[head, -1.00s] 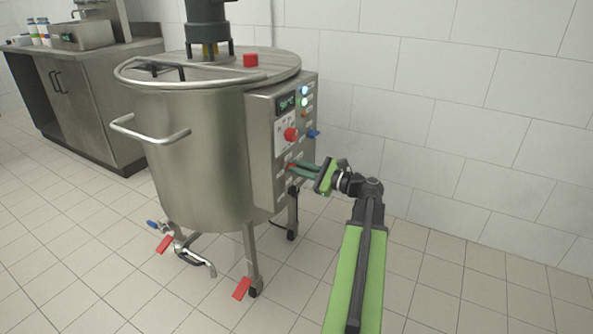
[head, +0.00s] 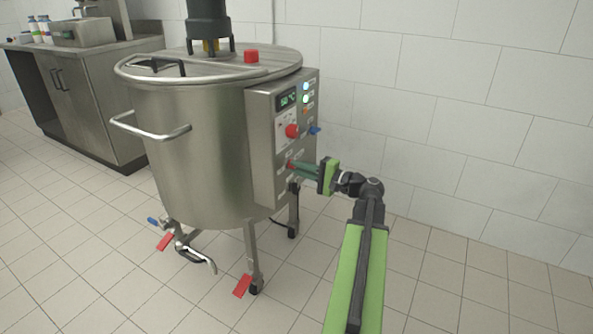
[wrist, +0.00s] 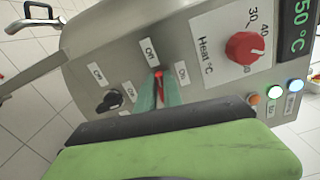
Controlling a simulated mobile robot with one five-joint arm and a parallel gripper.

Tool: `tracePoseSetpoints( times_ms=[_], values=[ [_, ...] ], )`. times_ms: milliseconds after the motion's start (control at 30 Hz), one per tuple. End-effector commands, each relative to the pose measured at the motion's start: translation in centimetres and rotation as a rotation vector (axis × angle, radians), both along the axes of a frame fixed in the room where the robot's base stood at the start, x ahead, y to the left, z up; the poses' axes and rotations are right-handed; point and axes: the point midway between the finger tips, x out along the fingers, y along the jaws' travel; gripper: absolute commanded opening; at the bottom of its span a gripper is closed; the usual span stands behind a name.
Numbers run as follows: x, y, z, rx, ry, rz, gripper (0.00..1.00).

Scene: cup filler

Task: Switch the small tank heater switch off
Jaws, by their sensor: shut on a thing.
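The small tank (head: 195,150) is a steel vessel on legs with a control box (head: 262,150) on its right side. My gripper (head: 294,167) reaches the lower part of the panel in the head view. In the wrist view my gripper (wrist: 159,88) has its green fingers closed around a small red-tipped switch (wrist: 158,73). The switch sits below an "Off" label, with an "On" label to its right. The fingers hide most of the switch, so its exact setting is hard to tell.
A red heat knob (wrist: 246,47) and the display (wrist: 303,25) are up and right of the fingers. A black knob (wrist: 109,101) is to the left. Lit round lamps (wrist: 275,92) line the panel edge. A cabinet (head: 90,90) stands at the back left.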

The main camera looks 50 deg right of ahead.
Motion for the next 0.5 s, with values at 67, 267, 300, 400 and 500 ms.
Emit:
tracePoseSetpoints(
  times_ms=[67,267,300,400,500],
  values=[
    [-0.12,0.24,-0.29,-0.043,-0.004,0.007,0.00],
    [-0.10,0.26,-0.36,-0.118,-0.023,0.007,0.00],
    [-0.10,0.26,-0.36,-0.128,-0.025,0.008,0.00],
    [-0.10,0.27,-0.38,-0.145,-0.030,0.008,0.00],
    [-0.09,0.27,-0.38,-0.155,-0.032,0.008,0.00]
  ],
)
